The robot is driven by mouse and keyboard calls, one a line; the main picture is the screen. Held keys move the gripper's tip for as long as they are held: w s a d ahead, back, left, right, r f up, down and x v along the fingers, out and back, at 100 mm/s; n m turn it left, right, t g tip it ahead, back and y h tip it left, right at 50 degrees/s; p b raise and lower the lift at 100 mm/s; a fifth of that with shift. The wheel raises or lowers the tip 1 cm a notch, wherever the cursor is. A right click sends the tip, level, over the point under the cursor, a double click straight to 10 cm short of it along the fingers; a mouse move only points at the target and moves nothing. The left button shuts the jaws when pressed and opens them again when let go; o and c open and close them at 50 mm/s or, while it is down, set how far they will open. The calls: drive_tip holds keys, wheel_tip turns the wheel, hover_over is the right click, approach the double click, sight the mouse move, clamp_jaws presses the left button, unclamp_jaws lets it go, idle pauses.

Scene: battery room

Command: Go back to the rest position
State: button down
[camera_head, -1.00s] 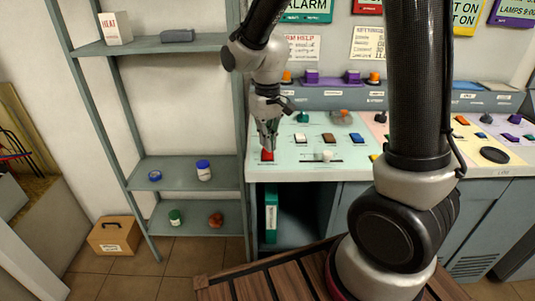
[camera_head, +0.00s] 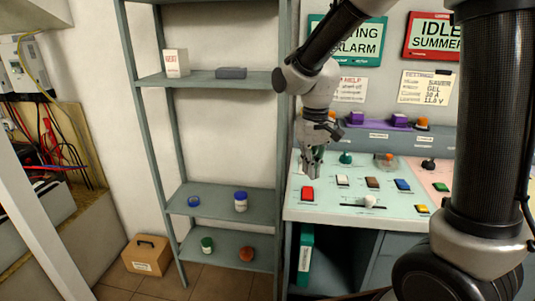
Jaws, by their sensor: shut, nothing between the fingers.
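My gripper (camera_head: 313,174) is shut and empty. It hangs pointing down over the left end of the light green control panel (camera_head: 330,212). Its fingertips are a little above and behind the red switch (camera_head: 307,193), apart from it in the picture. A white switch (camera_head: 343,181), a brown switch (camera_head: 372,183) and a blue switch (camera_head: 403,185) stand in a row to the right. My arm reaches in from the right side, and its thick dark link hides part of the panel.
A grey metal shelf rack (camera_head: 285,130) stands left of the panel, with a white box (camera_head: 176,63) and jars on it. A cardboard box (camera_head: 147,255) sits on the floor. Cables (camera_head: 62,130) hang at the far left. The air in front of the rack is clear.

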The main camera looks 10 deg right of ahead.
drive_tip(key=s+d+r+m+t, duration=0.1)
drive_tip(key=s+d+r+t, duration=0.1)
drive_tip(key=s+d+r, duration=0.3)
drive_tip(key=s+d+r+m+t, duration=0.1)
drive_tip(key=s+d+r+t, duration=0.1)
drive_tip(key=s+d+r, duration=0.4)
drive_tip(key=s+d, duration=0.3)
drive_tip(key=s, duration=0.4)
drive_tip(key=shift+s+d+r+m+t, duration=0.25)
drive_tip(key=shift+s+d+m+t, duration=0.05)
drive_tip(key=shift+s+d, duration=0.1)
